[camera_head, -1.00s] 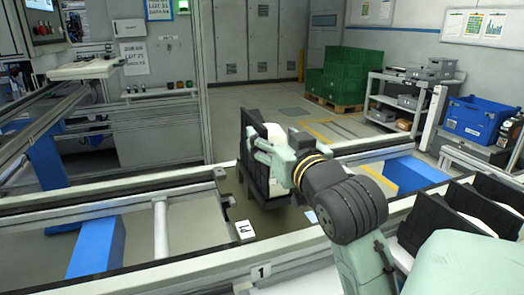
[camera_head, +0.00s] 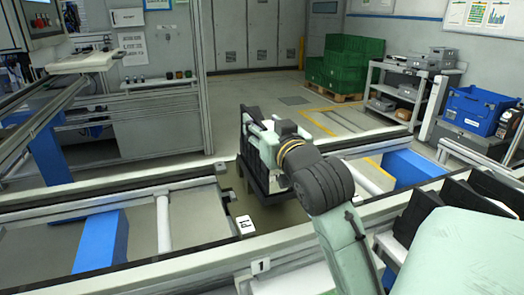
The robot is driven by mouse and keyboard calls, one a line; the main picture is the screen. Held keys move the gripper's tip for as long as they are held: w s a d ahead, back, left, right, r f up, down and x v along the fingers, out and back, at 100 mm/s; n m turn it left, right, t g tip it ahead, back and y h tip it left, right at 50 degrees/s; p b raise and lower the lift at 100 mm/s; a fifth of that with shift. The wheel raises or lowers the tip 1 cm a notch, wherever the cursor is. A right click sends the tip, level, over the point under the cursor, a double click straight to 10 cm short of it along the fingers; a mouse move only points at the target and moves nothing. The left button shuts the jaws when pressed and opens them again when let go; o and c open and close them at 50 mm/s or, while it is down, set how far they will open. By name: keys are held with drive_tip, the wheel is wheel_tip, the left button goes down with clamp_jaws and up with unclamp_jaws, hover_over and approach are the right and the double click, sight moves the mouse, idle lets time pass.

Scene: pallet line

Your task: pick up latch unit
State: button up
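My gripper (camera_head: 254,132) is over the gap in the line frame, right at a black upright holder (camera_head: 246,165) with dark plates. My own wrist and the gripper's pale green body cover most of this spot. The fingertips are small and partly hidden, so I cannot tell whether they are open or shut. I cannot make out a latch unit for certain. A dark, thin upright part (camera_head: 246,118) shows beside the fingers, but I cannot tell whether it is held or belongs to the holder.
Black slotted holders with pale plates (camera_head: 462,203) stand at the right front, partly behind my arm. Pale rails (camera_head: 120,187) frame the line, with a white label plate (camera_head: 245,224) near the gap. Green crates (camera_head: 345,62), a grey shelf (camera_head: 396,92) and a blue bin (camera_head: 478,108) stand behind.

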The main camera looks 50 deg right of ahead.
clamp_jaws()
idle(0.3)
idle(0.5)
